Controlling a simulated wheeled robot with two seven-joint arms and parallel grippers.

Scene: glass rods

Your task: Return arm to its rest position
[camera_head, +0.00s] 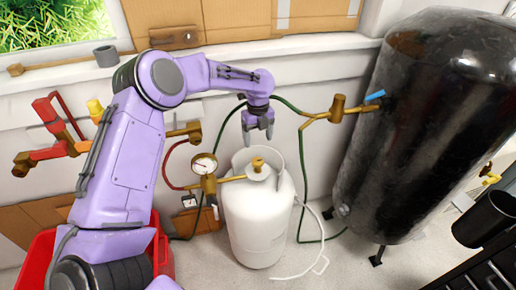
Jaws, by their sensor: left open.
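My left arm comes in from the lower left and reaches up and over to the right. My left gripper (258,136) hangs pointing down, above the back left of the white gas cylinder (256,222). It looks open, and nothing shows between its fingers. My right gripper is not in view. No glass rods can be made out in this view.
A pressure gauge (204,165) on brass fittings stands left of the cylinder's valve. Green and red hoses run along the wall. A large black tank (425,130) fills the right. A red bin (165,256) and red pipes (52,125) are at left. A black bucket (486,219) stands right.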

